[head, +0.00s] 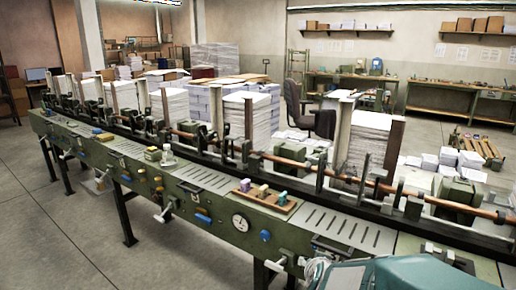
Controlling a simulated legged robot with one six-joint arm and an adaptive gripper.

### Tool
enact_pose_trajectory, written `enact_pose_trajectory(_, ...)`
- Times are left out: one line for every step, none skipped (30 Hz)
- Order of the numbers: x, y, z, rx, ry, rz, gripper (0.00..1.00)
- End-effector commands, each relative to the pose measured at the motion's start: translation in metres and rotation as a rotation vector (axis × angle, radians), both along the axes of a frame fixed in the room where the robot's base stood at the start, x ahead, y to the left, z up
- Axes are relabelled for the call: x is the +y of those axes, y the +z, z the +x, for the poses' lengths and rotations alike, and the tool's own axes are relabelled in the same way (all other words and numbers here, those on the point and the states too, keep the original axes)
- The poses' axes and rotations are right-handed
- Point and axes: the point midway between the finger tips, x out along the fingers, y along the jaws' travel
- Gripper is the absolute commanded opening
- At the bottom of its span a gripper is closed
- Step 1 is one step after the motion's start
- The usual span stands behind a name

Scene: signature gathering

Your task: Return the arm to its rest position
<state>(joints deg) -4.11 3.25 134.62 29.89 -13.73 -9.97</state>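I see no gripper in the head view, and no arm that I can make out for sure. A rounded teal shape (420,273) with a pale curved part at its left fills the bottom right edge. I cannot tell what it is. The long green gathering machine (205,178) runs from the far left to the near right, with paper stacks standing along its back side. A small wooden tray (286,206) with small coloured blocks lies on its top, above a round dial gauge (240,222).
Handles such as the white one (166,211) stick out from the machine's front. Grey floor (50,240) lies clear at the lower left. Behind stand an office chair (312,107), workbenches (455,92), a pallet (479,148) and white paper bundles (471,161) on the floor.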

Motion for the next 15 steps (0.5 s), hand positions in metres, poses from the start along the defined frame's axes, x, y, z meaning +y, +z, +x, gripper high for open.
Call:
enact_pose_trajectory(0.004, 0.016, -0.011, 0.011, 0.037, 0.01, 0.71)
enact_pose_trajectory(0.007, 0.022, -0.019, 0.025, 0.059, 0.015, 0.71)
enact_pose_trajectory(0.01, 0.03, -0.029, 0.045, 0.086, 0.018, 0.71)
enact_pose_trajectory(0.012, 0.035, -0.037, 0.06, 0.107, 0.02, 0.71)
enact_pose_trajectory(0.013, 0.04, -0.046, 0.075, 0.127, 0.019, 0.71)
enact_pose_trajectory(0.015, 0.047, -0.058, 0.096, 0.151, 0.017, 0.71)
enact_pose_trajectory(0.016, 0.052, -0.067, 0.114, 0.169, 0.016, 0.71)
enact_pose_trajectory(0.017, 0.056, -0.076, 0.13, 0.185, 0.011, 0.71)
enact_pose_trajectory(0.017, 0.061, -0.09, 0.154, 0.206, 0.003, 0.71)
enact_pose_trajectory(0.017, 0.065, -0.1, 0.172, 0.219, -0.003, 0.71)
enact_pose_trajectory(0.017, 0.069, -0.11, 0.19, 0.23, -0.009, 0.71)
enact_pose_trajectory(0.016, 0.073, -0.124, 0.216, 0.244, -0.02, 0.71)
enact_pose_trajectory(0.014, 0.075, -0.135, 0.236, 0.254, -0.029, 0.71)
enact_pose_trajectory(0.013, 0.078, -0.146, 0.256, 0.261, -0.038, 0.71)
enact_pose_trajectory(0.011, 0.081, -0.16, 0.283, 0.268, -0.052, 0.71)
